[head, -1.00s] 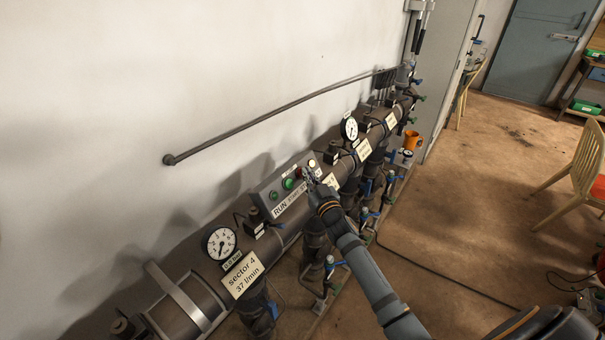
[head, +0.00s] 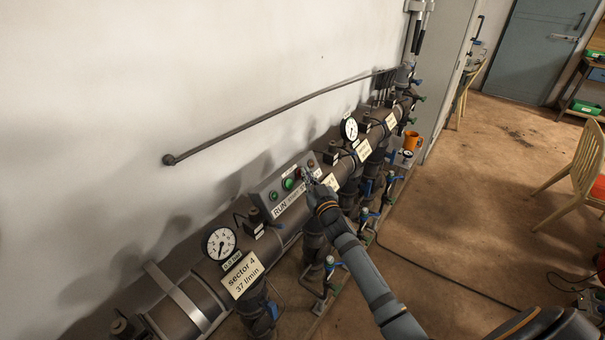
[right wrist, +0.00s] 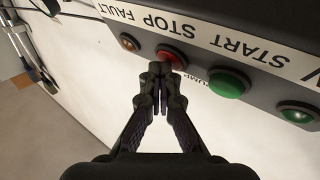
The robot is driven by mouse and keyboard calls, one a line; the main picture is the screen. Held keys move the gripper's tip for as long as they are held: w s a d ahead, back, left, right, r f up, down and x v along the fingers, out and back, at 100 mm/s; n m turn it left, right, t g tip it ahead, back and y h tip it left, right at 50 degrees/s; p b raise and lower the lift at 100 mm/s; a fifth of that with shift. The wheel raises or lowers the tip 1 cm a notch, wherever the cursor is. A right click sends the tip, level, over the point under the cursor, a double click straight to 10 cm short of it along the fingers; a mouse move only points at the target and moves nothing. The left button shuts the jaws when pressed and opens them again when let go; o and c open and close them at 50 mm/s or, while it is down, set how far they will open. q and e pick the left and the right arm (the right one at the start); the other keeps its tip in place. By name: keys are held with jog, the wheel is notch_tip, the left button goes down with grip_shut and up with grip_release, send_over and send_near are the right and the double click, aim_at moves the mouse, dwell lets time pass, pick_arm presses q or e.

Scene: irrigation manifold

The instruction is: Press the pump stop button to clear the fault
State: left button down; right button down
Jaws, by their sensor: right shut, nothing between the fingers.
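A grey pump control box (head: 268,194) sits on the manifold pipe. In the right wrist view it appears upside down, with a red stop button (right wrist: 172,56) under the word STOP, a green start button (right wrist: 229,83), an amber fault lamp (right wrist: 129,42) and a green run lamp (right wrist: 298,112). The fault lamp looks unlit. My right gripper (head: 308,177) is at the box; in the wrist view its closed fingertips (right wrist: 160,76) are at the red button and overlap its lower edge. Whether they touch it I cannot tell. My left gripper is out of view.
The thick manifold pipe carries a near gauge (head: 220,243), a far gauge (head: 349,129), a sector 4 label (head: 243,275) and several blue-handled valves. A wall rail (head: 270,119) runs above.

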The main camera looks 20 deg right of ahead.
jog(key=shift+s+d+r, duration=0.45)
jog(key=shift+s, duration=0.25)
jog(key=shift+s+d+r+b, duration=0.35)
jog(key=shift+s+r, duration=0.05)
jog(key=shift+s, duration=0.2)
jog(key=shift+s+d+r+b, duration=0.35)
jog(key=shift+s+r, duration=0.1)
jog(key=shift+s, duration=0.2)
jog(key=shift+s+d+r+b, duration=0.3)
jog(key=shift+s+d+r, duration=0.1)
jog(key=shift+s, duration=0.2)
